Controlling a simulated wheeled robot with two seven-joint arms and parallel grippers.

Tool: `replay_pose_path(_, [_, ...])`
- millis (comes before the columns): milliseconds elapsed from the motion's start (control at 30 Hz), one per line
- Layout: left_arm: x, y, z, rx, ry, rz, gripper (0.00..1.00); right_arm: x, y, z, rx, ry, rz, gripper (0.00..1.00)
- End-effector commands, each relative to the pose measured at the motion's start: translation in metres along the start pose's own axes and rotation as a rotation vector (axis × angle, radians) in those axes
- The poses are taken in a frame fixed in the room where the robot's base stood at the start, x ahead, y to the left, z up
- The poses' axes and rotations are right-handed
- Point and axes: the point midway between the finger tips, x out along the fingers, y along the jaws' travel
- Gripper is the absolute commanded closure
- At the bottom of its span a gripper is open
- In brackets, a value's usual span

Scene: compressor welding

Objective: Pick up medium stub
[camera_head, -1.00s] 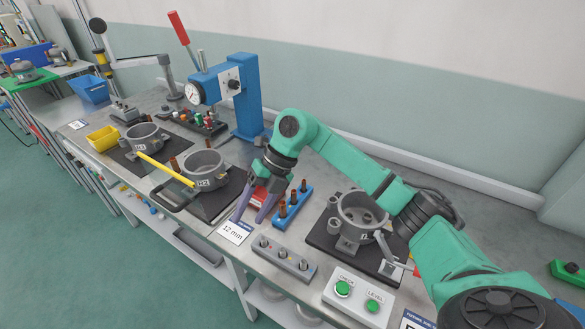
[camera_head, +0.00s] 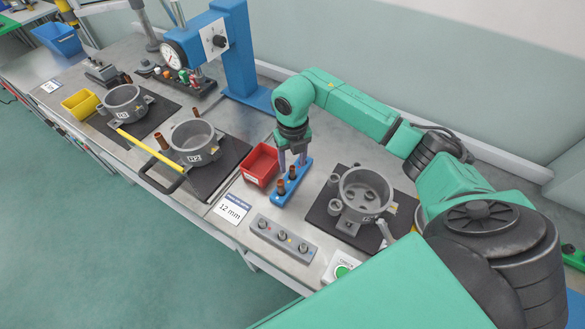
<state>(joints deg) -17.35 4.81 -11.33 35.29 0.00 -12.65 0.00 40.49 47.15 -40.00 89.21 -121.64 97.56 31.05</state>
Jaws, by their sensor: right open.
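The blue stub rack (camera_head: 279,199) stands on the bench near the middle of the head view. Its copper-brown stubs stand upright: a front stub (camera_head: 281,187) and another one (camera_head: 292,173) behind it. I cannot tell from their looks which is the medium one. My right gripper (camera_head: 292,163) is open, pointing down over the back end of the rack, its fingers close to the stubs. A stub at the rack's far end is hidden by the gripper. My left gripper is not in view.
A red bin (camera_head: 260,165) sits just left of the rack. A ring-shaped fixture (camera_head: 364,193) on a dark mat is to the right. A grey block with pegs (camera_head: 283,240) and a 12 mm card (camera_head: 232,209) lie in front. A blue press (camera_head: 238,50) stands behind.

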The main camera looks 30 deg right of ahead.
Motion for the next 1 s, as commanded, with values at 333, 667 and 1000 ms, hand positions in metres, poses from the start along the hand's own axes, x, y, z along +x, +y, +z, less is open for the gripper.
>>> replay_pose_path(333, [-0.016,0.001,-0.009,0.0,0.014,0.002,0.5,0.032,-0.001,0.002,-0.001,-0.001,0.0,0.44])
replay_pose_path(667, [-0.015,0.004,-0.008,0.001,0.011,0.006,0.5,0.032,-0.001,0.002,0.0,0.0,0.001,1.0])
replay_pose_path(1000, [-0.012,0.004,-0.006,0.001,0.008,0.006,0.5,0.023,-0.001,0.003,0.001,-0.002,0.001,1.0])
